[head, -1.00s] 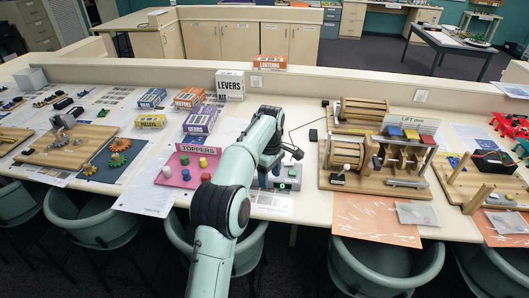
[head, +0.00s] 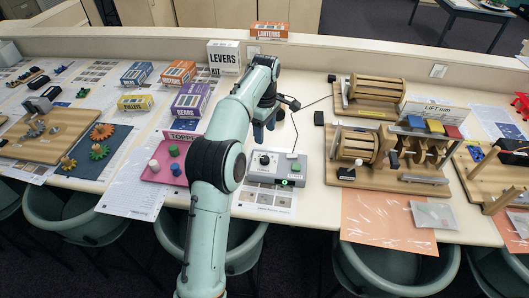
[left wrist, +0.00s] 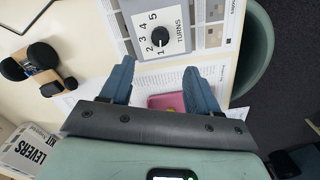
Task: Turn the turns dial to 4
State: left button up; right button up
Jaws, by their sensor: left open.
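The grey control box (head: 282,193) lies on the table in the middle of the head view, with a green-lit display and a green START button. Its turns dial (head: 264,160) has a black knob on a white plate. In the left wrist view the dial (left wrist: 158,37) shows the numbers 1 to 5 and the word TURNS; I cannot tell surely which number its mark points at. My left gripper (head: 265,128) is open and empty, apart from the dial and beyond the box in the head view. Its blue fingers (left wrist: 159,72) show below the dial in the wrist view. My right gripper is not in view.
A pink TOPPERS tray (head: 153,172) stands left of the box. Several kit boxes, including the LEVERS box (head: 223,58), stand behind it. A wooden winch model (head: 355,149) stands to the right. A cable runs from the box towards the back. A black-wheeled piece (left wrist: 38,68) lies left in the wrist view.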

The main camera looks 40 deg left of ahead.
aim_at(265, 158)
pick_arm(q)
notch_tip(265, 158, down, 10)
jog(key=shift+f+b, duration=0.2)
jog(key=shift+b, duration=0.15)
jog(key=shift+s+f, duration=0.15)
jog(key=shift+f, duration=0.75)
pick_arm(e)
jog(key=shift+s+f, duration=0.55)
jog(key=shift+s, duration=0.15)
pick_arm(q)
jog(key=c, duration=1)
